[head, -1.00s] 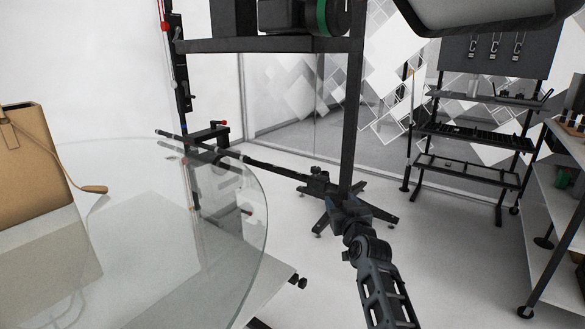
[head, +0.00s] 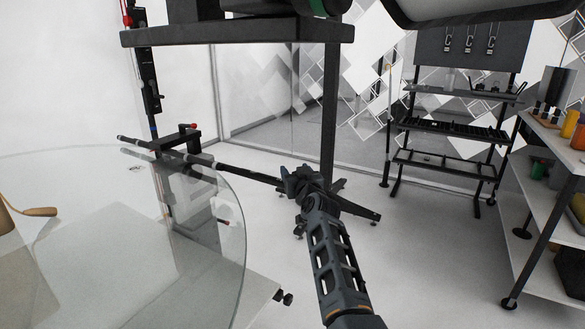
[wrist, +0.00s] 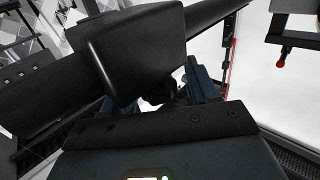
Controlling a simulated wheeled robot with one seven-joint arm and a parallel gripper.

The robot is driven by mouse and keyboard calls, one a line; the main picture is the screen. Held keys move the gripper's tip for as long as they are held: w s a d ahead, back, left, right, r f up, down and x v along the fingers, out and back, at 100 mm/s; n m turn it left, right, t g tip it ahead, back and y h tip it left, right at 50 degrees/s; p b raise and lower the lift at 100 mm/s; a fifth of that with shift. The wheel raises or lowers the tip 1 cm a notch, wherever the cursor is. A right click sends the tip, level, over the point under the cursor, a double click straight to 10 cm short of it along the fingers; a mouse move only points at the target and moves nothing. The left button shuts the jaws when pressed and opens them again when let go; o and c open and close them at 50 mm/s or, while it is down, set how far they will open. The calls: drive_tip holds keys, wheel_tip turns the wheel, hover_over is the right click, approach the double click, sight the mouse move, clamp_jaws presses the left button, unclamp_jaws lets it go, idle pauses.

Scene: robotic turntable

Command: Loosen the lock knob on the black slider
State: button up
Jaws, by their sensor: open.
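The black slider (wrist: 130,48) is a large block around a black bar (wrist: 215,15) in the wrist view. The bar also shows in the head view (head: 240,174), running from the glass turntable side to my gripper (head: 298,181). In the head view my gripper covers the slider's place, so little of it can be told apart. In the wrist view my open gripper (wrist: 158,96) is just beneath the block, with a blue-grey finger on each side. A dark rounded part (wrist: 157,100), seemingly the lock knob, shows between the fingers; I cannot tell whether they touch it.
A round glass top (head: 120,230) fills the left. A black upright (head: 328,120) with a shelf (head: 235,32) stands behind my gripper. A red-tipped knob (head: 193,127) sits farther left along the bar. Racks and shelving stand at right; floor between is clear.

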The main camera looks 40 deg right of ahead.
drive_tip(key=shift+w+d, duration=0.15)
drive_tip(key=shift+w, duration=0.15)
drive_tip(key=shift+c, duration=0.2)
drive_tip(key=c, duration=0.9)
drive_tip(key=shift+f, duration=0.1)
drive_tip(key=shift+s+f+y+b, duration=0.15)
drive_tip(key=shift+y+b, duration=0.15)
drive_tip(key=shift+b, duration=0.55)
